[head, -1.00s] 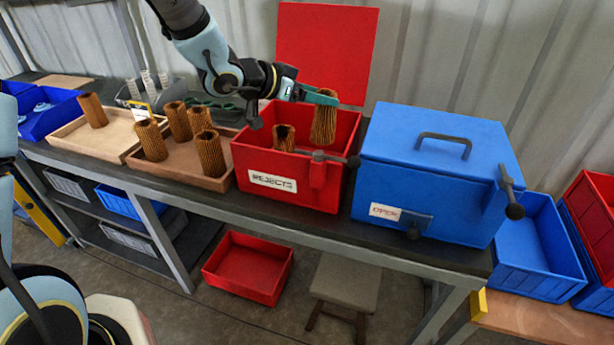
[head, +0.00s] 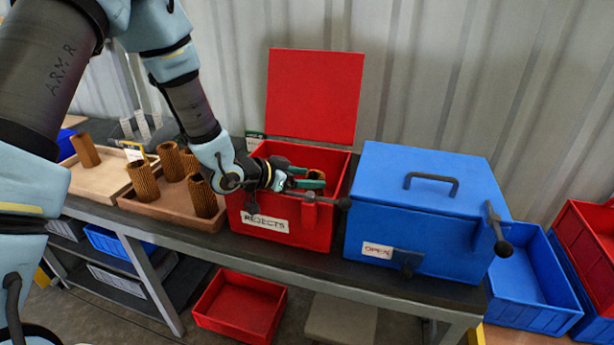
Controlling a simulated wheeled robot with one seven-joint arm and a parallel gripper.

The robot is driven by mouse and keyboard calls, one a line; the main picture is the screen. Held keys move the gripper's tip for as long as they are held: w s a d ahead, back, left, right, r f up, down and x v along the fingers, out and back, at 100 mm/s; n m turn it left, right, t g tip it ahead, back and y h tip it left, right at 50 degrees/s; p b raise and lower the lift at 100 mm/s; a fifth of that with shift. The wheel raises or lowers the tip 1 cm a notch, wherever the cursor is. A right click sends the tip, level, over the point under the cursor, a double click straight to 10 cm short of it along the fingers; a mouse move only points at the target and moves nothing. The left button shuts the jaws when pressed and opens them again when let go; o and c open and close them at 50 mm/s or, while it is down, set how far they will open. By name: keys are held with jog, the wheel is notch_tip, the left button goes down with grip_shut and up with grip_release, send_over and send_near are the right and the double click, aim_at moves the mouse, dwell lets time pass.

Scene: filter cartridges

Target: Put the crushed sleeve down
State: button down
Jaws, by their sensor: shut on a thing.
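My gripper (head: 307,178) has its green fingers down inside the red REJECTS box (head: 274,225), near its right side. The fingers are shut on a brown pleated sleeve (head: 316,175), taken to be the crushed sleeve. Only the top of this sleeve shows; its lower part is hidden by the fingers and the box's front wall. I cannot tell whether it touches the box floor, and no crushing can be made out. The red lid (head: 314,95) stands open at the back.
Several upright sleeves stand in a wooden tray (head: 165,212) left of the box, and one in a lighter tray (head: 92,183). A closed blue box (head: 420,215) labelled OPEN stands close on the right. A dark latch handle (head: 335,202) juts from the red box's front.

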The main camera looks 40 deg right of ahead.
jog(key=shift+f, duration=0.2)
grip_release()
jog(key=shift+r, duration=0.1)
jog(key=shift+r, duration=0.1)
jog(key=shift+a+r, duration=0.1)
jog(key=b+v, duration=0.2)
jog(key=v, duration=0.9)
jog(key=shift+a, duration=0.35)
jog(key=shift+a+r, duration=0.1)
